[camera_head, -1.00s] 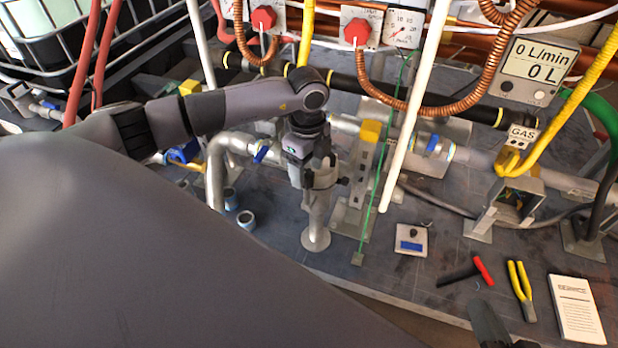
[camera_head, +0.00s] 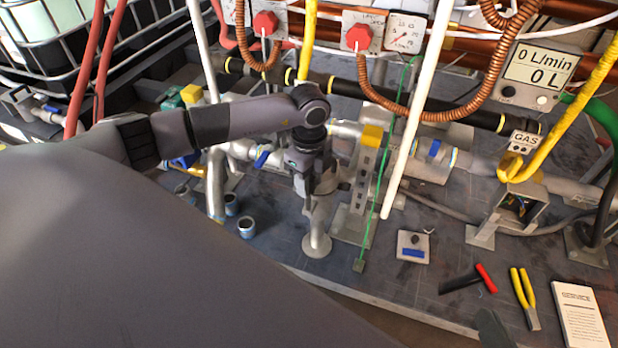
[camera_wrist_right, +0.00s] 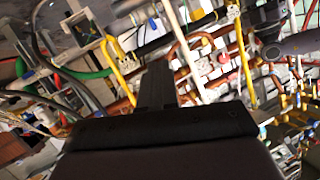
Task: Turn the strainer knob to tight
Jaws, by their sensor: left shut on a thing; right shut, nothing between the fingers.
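My left gripper (camera_head: 316,190) reaches down from above onto a grey pipe fitting with a vertical pipe and round foot (camera_head: 317,243) in the head view. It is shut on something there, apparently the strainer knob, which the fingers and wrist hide. I cannot read the knob's angle or any tight mark. My right gripper (camera_wrist_right: 158,86) is shut and empty in the right wrist view, away from the pipes. Only a dark tip of the right arm shows at the bottom edge of the head view.
A yellow-topped bracket (camera_head: 371,136) and thin green cord (camera_head: 378,205) stand close right of the left gripper. A white hanging pipe (camera_head: 408,140) is further right.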

